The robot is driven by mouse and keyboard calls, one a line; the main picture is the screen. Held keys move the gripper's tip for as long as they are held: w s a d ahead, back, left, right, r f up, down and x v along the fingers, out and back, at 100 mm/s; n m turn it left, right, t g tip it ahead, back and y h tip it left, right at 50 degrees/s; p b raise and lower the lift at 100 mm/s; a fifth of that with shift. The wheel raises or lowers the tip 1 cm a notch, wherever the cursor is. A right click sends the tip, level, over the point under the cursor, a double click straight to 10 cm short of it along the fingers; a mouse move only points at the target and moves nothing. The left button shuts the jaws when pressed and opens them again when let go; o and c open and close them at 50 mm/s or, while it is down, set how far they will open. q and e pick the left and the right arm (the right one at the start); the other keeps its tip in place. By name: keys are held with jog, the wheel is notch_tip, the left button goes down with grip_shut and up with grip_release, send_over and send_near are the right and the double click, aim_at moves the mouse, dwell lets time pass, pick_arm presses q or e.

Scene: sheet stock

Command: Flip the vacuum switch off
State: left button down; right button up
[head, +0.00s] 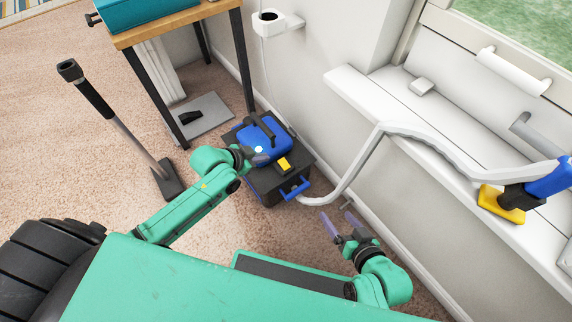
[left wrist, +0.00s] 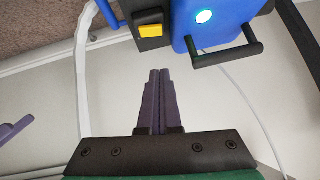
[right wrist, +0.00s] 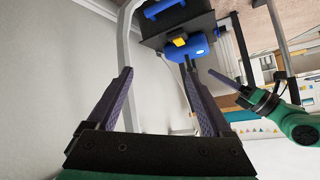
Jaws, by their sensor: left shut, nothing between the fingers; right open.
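The vacuum (head: 262,180) is a black box with a blue top and black handle, standing on the carpet against the wall. Its yellow switch (head: 284,164) sits on a black block; it also shows in the left wrist view (left wrist: 150,31) and the right wrist view (right wrist: 180,42). I cannot tell which way it is tipped. A pale round light (left wrist: 204,16) glows on the blue top. My left gripper (left wrist: 159,76) is shut and empty, close above the vacuum and apart from the switch. My right gripper (head: 338,218) is open and empty, to the right of the vacuum.
A grey hose (head: 345,175) runs from the vacuum up to the window sill (head: 400,128), where a blue and yellow nozzle (head: 502,203) lies. A wooden table (head: 172,25) and an upright floor tool (head: 131,122) stand at left.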

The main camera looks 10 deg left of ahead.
pick_arm(q)
jog(key=shift+d+r, duration=0.1)
jog(key=shift+r, duration=0.1)
pick_arm(e)
jog(key=shift+a+r, duration=0.1)
jog(key=shift+r, duration=0.2)
jog(key=shift+f, duration=0.1)
pick_arm(q)
jog(key=b, duration=0.6)
send_near(284, 159)
jog(key=w+d, duration=0.2)
jog(key=shift+w+d, duration=0.25)
jog(key=shift+w, duration=0.15)
jog(key=f, duration=0.1)
jog(key=w+f+b, duration=0.1)
jog(key=f, duration=0.1)
pick_arm(e)
notch_tip(284, 159, down, 8)
jog(key=a+m+t, duration=0.1)
jog(key=t, duration=0.2)
pick_arm(q)
jog(key=shift+a+f+b, duration=0.1)
jog(key=shift+f+b, duration=0.35)
jog(key=shift+b, duration=0.1)
pick_arm(e)
jog(key=w+r+t+y, duration=0.1)
jog(key=w+r+t, duration=0.1)
jog(key=w+r, duration=0.3)
jog(key=shift+r, duration=0.25)
